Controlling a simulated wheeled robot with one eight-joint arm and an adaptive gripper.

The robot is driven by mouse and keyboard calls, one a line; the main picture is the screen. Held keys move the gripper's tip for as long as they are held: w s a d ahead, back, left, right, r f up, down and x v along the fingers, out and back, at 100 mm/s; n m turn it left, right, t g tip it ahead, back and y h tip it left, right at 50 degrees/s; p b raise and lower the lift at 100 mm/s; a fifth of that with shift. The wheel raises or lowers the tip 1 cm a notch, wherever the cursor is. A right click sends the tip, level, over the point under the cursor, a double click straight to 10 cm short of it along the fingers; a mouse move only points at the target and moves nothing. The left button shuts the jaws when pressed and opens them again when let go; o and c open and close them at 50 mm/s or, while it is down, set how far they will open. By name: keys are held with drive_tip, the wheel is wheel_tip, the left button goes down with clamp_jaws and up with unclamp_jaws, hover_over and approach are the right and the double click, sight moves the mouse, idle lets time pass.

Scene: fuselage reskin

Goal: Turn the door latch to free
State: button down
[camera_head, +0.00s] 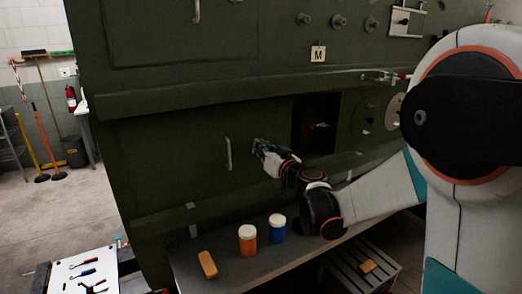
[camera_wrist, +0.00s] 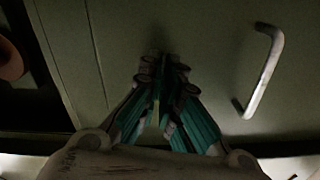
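A grey bar handle (camera_head: 228,153) stands on the dark green fuselage panel (camera_head: 165,160); in the wrist view the handle (camera_wrist: 262,70) is right of my fingers. My gripper (camera_head: 257,146) is at the panel, just right of the handle and apart from it. In the wrist view its fingertips (camera_wrist: 164,70) are close together in front of the panel, near a vertical seam. The latch cannot be made out; the fingers may hide it. I cannot tell whether they are shut on anything.
A dark square opening (camera_head: 316,124) lies right of my gripper. Below, a shelf (camera_head: 215,279) bears an orange jar (camera_head: 247,240), a blue jar (camera_head: 277,228) and an orange block (camera_head: 207,264). A white tool board (camera_head: 85,272) is at lower left. The floor at left is open.

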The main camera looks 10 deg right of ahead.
drive_tip(key=shift+n, duration=1.2)
drive_tip(key=c, duration=1.8)
unclamp_jaws()
drive_tip(key=v, duration=1.2)
drive_tip(key=shift+a, duration=0.1)
